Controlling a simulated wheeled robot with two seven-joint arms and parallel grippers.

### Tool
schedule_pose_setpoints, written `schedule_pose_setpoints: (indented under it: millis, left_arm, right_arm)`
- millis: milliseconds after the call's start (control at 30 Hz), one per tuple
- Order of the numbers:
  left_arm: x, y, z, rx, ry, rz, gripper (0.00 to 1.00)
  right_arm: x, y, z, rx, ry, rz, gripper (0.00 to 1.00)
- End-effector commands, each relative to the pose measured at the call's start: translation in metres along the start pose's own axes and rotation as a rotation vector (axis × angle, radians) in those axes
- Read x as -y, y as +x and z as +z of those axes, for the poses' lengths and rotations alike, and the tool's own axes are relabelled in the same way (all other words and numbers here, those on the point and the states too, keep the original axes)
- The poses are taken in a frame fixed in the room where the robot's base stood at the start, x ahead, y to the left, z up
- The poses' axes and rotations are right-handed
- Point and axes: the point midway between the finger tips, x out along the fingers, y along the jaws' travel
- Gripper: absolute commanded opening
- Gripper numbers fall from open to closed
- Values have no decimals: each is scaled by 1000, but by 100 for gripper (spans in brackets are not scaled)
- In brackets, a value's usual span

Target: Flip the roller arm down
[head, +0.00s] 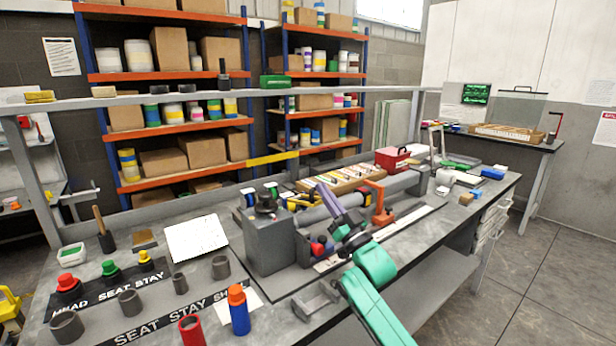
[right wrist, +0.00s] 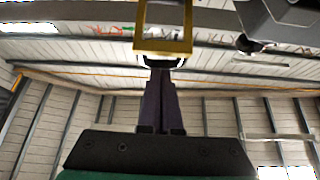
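An orange bracket-like arm (head: 378,195) stands upright beside the long grey tube (head: 400,183) on the bench machine; I take it for the roller arm, but cannot be sure. My right gripper (head: 320,187), on my green arm, reaches over the machine from the front, left of the orange arm and apart from it in the head view. Its purple fingers (right wrist: 160,75) lie together in the right wrist view and look shut. A gold-coloured frame (right wrist: 164,45) is just past the fingertips there; I cannot tell whether they touch it. My left gripper is out of view.
The grey machine block (head: 270,240) stands left of my right gripper. Several cups, coloured knobs and a blue bottle (head: 239,312) fill the bench's left front. A red box (head: 392,160) sits behind the tube. A grey rail (head: 190,97) runs along the back.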

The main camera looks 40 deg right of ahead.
Motion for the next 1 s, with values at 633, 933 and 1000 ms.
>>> schedule_pose_setpoints:
  millis: [633,933,1000]
  left_arm:
    - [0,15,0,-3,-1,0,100]
    - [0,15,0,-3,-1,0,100]
    - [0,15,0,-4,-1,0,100]
  right_arm:
    - [-1,-24,30,20,4,3,0]
    - [-1,-25,32,25,6,4,0]
    - [-1,-25,32,25,6,4,0]
